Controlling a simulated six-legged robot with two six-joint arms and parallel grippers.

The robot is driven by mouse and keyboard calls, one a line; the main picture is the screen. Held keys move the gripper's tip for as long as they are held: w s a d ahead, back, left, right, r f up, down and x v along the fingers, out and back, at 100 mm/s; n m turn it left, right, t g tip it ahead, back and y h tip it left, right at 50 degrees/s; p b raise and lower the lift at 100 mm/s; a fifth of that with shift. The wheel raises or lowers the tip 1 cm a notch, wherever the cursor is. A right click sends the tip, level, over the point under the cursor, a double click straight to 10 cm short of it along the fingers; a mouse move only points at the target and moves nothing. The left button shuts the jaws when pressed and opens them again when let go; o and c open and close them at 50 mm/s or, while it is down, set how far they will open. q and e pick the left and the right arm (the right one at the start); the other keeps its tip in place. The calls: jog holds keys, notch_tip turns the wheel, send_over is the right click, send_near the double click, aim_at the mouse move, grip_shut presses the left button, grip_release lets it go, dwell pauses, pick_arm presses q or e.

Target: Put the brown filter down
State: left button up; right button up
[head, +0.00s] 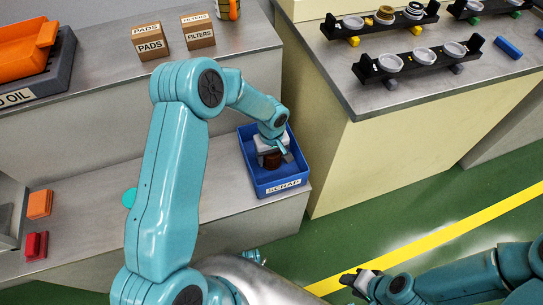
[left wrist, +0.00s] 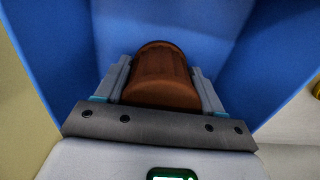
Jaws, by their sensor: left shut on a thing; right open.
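The brown filter (left wrist: 162,76) is a short brown cylinder held between the two fingers of my left gripper (left wrist: 163,84) in the left wrist view. In the head view my left gripper (head: 273,153) reaches down into the blue SCRAP bin (head: 283,185), and the brown filter (head: 272,160) shows below it, inside the bin's walls. I cannot tell whether the filter touches the bin floor. The blue bin's walls (left wrist: 270,60) surround the filter in the left wrist view. My right gripper (head: 355,280) is open and empty, low over the green floor.
The bin stands at the right end of a low grey bench (head: 190,200). PADS (head: 150,45) and FILTERS (head: 198,32) boxes stand on the higher counter behind. Orange (head: 39,204) and red (head: 36,245) blocks lie at the left. A counter at the right holds black racks (head: 415,62).

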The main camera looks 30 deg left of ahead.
pick_arm(q)
jog(key=o, duration=1.5)
jog(key=shift+f, duration=0.1)
jog(key=shift+r, duration=0.25)
notch_tip(320, 180, up, 12)
jog(key=shift+f+p, duration=0.1)
jog(key=shift+p, duration=0.9)
